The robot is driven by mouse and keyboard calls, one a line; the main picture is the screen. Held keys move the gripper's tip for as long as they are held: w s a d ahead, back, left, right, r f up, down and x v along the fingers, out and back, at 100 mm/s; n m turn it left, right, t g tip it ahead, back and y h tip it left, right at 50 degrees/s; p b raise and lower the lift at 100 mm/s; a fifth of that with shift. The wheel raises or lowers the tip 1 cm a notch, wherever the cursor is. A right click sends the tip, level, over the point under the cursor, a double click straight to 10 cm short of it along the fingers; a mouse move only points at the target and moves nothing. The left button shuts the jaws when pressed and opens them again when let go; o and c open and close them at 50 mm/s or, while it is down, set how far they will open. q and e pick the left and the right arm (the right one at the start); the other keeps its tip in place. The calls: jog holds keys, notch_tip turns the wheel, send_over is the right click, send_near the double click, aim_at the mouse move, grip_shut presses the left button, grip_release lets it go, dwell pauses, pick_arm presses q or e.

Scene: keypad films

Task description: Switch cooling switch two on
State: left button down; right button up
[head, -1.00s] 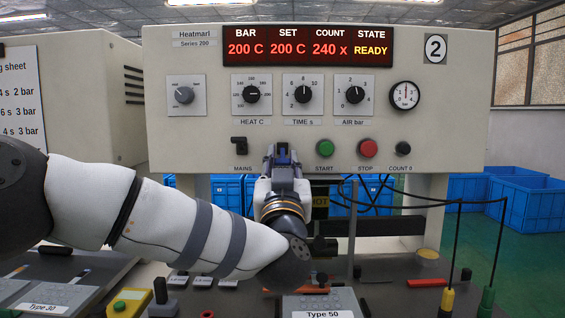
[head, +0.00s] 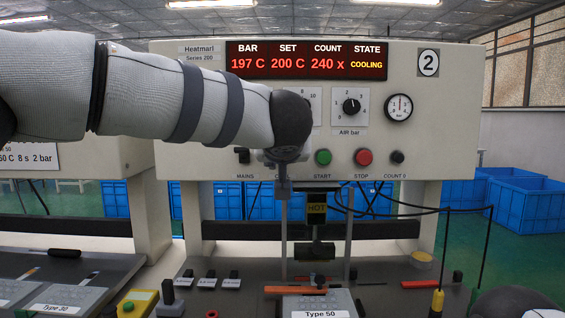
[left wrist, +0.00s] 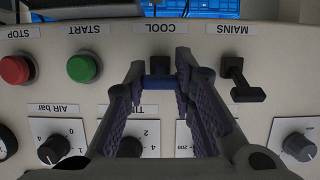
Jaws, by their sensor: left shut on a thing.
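The machine front (head: 440,130) bears the number 2 sign (head: 428,63). Its red display (head: 306,61) reads BAR 197 C, SET 200 C, COUNT 240 x and STATE COOLING. In the left wrist view, which shows the panel upside down, the cooling switch (left wrist: 158,82) is by the COOL label (left wrist: 161,28). My left gripper (left wrist: 161,66) is shut on its lever, with one finger on each side. In the head view my left gripper (head: 283,182) points down at the panel's lower edge; my wrist hides the switch there. My right gripper is not in view.
The mains switch (left wrist: 242,87) is beside the cooling switch. The green start button (head: 323,157), red stop button (head: 364,157) and black count button (head: 397,157) sit along the same row. Below are the HOT press head (head: 317,208) and a cluttered bench.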

pick_arm(q)
jog(key=shift+w+r+g+b, duration=0.2)
jog(key=shift+g+b, duration=0.1)
jog(key=shift+g, duration=0.8)
jog(key=shift+r+g, duration=0.25)
jog(key=shift+g, duration=0.45)
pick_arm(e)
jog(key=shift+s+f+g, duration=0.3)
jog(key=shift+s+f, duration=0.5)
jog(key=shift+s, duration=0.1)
pick_arm(q)
jog(key=shift+r+b, duration=0.15)
jog(key=shift+b, duration=0.15)
jog(key=c, duration=1.3)
grip_release()
jog(key=v, duration=1.2)
jog(key=shift+w+r, duration=0.1)
jog(key=shift+r, duration=0.05)
